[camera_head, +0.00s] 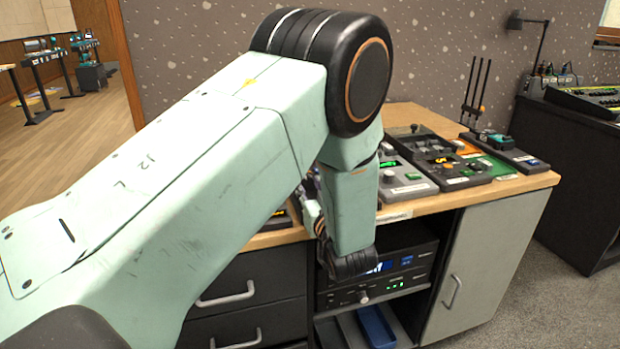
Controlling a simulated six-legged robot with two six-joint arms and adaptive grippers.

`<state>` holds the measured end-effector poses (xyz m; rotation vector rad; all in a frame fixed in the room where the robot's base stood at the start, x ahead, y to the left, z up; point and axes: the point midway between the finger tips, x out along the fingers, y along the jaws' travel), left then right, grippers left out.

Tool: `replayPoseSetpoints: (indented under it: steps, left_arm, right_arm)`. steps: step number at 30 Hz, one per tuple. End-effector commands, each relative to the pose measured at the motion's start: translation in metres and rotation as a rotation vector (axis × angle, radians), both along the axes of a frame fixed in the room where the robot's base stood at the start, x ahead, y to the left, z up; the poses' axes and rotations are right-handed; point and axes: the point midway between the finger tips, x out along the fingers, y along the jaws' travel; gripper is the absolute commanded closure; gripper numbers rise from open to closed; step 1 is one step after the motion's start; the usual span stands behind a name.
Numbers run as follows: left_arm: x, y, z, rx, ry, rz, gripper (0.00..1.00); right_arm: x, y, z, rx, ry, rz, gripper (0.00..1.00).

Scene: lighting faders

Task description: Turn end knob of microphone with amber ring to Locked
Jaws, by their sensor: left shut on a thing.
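My left arm fills the middle of the view and bends down at the desk's front edge. My left gripper (313,204) shows only in part, beside the forearm. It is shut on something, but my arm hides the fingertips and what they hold. I cannot make out a microphone with an amber ring or its end knob. My right gripper is not in view.
The wooden desk top (520,182) holds several control boxes, among them a grey one (405,180) and a dark one (445,160). Below are a rack unit (410,262), a blue bin (376,326), drawers (250,290) and a grey cabinet door (485,265). A dark side desk (565,140) stands at right.

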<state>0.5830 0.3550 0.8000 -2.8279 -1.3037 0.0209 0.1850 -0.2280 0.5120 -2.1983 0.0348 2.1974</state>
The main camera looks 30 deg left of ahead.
Motion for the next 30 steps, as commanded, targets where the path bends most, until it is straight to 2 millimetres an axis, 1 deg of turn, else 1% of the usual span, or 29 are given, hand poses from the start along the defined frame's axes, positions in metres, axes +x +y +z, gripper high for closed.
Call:
replayPoseSetpoints:
  steps: [1,3,9,22,23,30]
  left_arm:
    - [0.0,0.0,0.004,0.021,0.026,0.001,0.99]
    - [0.0,0.0,0.004,0.055,0.065,0.002,0.99]
    - [0.001,0.0,0.003,0.136,0.156,0.002,0.99]
    - [0.001,0.0,0.001,0.162,0.185,0.002,0.99]
    - [0.001,0.0,0.001,0.162,0.185,0.002,0.66]
    - [0.001,0.0,0.001,0.161,0.186,0.001,0.46]
  right_arm:
    - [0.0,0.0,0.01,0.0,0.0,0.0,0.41]
    - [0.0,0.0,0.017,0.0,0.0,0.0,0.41]
    - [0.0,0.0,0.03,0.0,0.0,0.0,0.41]
    - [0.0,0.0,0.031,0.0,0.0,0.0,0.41]
    - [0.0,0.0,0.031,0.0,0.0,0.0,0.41]
    - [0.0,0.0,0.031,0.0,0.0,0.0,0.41]
